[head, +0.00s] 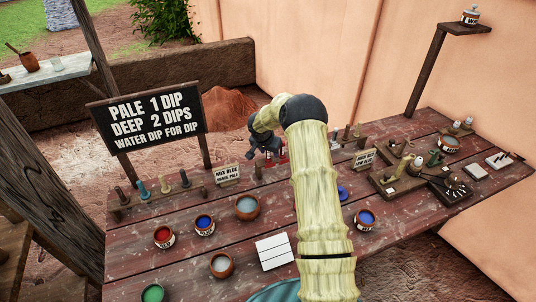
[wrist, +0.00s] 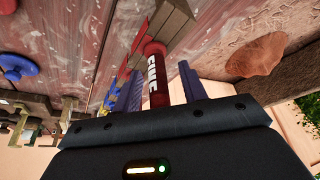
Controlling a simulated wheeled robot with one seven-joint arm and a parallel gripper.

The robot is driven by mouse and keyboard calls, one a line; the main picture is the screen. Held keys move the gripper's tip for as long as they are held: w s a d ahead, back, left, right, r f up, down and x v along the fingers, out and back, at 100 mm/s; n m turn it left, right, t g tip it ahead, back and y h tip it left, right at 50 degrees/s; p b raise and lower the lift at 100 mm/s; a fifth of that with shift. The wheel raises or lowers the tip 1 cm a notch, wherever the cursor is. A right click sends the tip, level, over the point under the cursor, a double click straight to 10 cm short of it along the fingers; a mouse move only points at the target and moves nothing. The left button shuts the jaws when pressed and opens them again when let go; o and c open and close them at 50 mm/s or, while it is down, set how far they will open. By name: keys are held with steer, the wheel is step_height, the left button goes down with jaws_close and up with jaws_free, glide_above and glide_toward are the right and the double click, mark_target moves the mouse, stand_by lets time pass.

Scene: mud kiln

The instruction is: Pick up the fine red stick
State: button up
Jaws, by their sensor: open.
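The fine red stick (wrist: 155,70) shows in the wrist view as a red rod with a white band lettered "FINE". Its far end meets a wooden block (wrist: 173,22). My gripper (wrist: 160,72) is open, with a dark blue finger on each side of the stick; I cannot tell whether either touches it. In the head view my gripper (head: 268,150) is low at the back of the plank table, beside a small patch of red (head: 283,158). My arm hides part of the table there.
A row of stick handles (head: 163,185) stands at the table's back left. Paint pots, including red (head: 164,237) and blue (head: 205,225), stand in front. White tiles (head: 274,252) lie near the middle.

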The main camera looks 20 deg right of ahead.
stand_by(0.4)
jaws_close()
steer(key=shift+r, duration=0.15)
step_height(320, 180, up, 10)
steer(key=shift+f+b, duration=0.1)
steer(key=shift+b, duration=0.5)
steer(key=shift+p, duration=1.05)
